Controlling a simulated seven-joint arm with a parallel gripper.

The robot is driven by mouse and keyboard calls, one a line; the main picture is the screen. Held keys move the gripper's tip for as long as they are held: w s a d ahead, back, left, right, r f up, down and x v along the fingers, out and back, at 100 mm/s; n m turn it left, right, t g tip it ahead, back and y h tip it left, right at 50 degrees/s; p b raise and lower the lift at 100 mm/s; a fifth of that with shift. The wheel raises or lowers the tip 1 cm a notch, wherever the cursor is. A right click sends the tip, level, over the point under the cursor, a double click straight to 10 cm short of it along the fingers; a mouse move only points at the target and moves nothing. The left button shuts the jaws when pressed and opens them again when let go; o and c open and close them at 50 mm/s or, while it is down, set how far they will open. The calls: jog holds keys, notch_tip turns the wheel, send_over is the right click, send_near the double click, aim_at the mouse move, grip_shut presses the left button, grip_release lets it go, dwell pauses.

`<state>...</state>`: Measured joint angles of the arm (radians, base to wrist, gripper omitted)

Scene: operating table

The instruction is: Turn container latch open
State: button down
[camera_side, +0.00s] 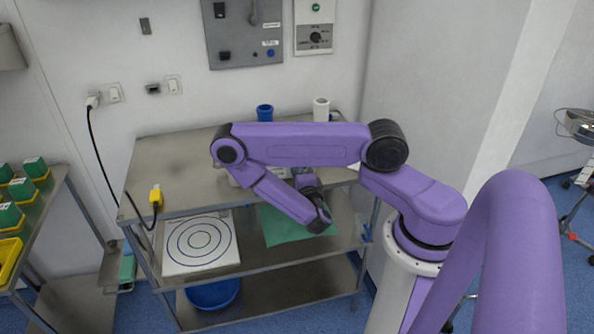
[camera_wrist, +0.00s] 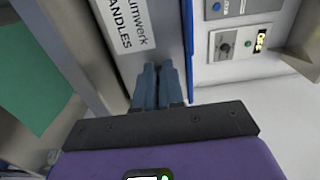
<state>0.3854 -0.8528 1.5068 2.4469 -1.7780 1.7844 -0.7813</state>
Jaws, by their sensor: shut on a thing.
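The container (camera_wrist: 168,35) is a grey metal box with a white printed label, seen close up in the wrist view. Only a pale piece of what looks like it (camera_side: 243,180) shows behind my arm on the cart's top in the side view. My gripper (camera_wrist: 158,68) has its two blue-grey fingers close together against the container's face, beside the label. The fingers are shut on the latch, which they hide almost wholly. I cannot tell the latch's angle. In the side view my arm hides the fingertips.
The metal cart top (camera_side: 170,165) is clear on its left, apart from a yellow plug (camera_side: 156,196). A blue cup (camera_side: 265,113) and a white roll (camera_side: 321,110) stand at the back near the wall. A green cloth (camera_side: 290,226) lies on the shelf below.

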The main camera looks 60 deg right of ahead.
dwell(0.4)
jog(key=c, duration=1.2)
grip_release()
jog(key=shift+c, duration=0.2)
jog(key=shift+s+a+f, duration=0.1)
jog(key=shift+s+a, duration=0.25)
jog(key=shift+a, duration=0.15)
jog(key=v, duration=1.6)
jog(key=shift+s, duration=0.15)
